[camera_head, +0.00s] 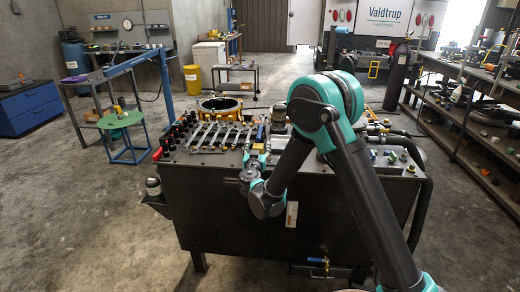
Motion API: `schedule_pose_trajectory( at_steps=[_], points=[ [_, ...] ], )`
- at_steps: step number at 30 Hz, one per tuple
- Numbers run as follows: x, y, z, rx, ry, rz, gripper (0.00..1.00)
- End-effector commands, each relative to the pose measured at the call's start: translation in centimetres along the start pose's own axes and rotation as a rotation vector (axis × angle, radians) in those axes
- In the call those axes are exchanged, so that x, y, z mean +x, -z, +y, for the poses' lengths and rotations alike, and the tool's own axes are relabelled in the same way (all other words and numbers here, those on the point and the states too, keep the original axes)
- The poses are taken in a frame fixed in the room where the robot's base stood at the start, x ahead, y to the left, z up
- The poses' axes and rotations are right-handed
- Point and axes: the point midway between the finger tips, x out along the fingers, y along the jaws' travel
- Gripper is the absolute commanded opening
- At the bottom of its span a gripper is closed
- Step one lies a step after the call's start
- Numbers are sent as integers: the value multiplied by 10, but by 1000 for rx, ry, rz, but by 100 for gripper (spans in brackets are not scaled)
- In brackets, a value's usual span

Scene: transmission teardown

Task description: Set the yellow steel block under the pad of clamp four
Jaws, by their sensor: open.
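My arm reaches over the front edge of a dark steel bench (215,215). My gripper (257,155) is small in the view, above the front middle of the bench top, and is open. I cannot make out anything between its fingers. A row of clamps or wrench-like tools (215,135) lies across the left half of the bench top; I cannot tell which is clamp four, and its pad is too small to see. I cannot pick out the yellow steel block with certainty. My arm hides part of the bench's right half.
A round ring-shaped housing (220,106) stands behind the tools. Small coloured pieces (391,157) sit on the bench's right side. A green round stool (120,119) with small items stands left. Shelving (470,120) lines the right. The floor at front left is clear.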

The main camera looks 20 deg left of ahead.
Motion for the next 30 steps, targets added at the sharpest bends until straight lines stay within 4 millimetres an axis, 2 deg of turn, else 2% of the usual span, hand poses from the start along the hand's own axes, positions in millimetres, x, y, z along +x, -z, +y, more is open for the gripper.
schedule_pose_trajectory(
  at_steps=[3, 18, 30],
  points=[
    [0, 0, 0, 0, 0, 0, 62],
    [0, 0, 0, 0, 0, 0, 0],
    [0, 1, 0, -1, 0, 1, 0]
  ],
)
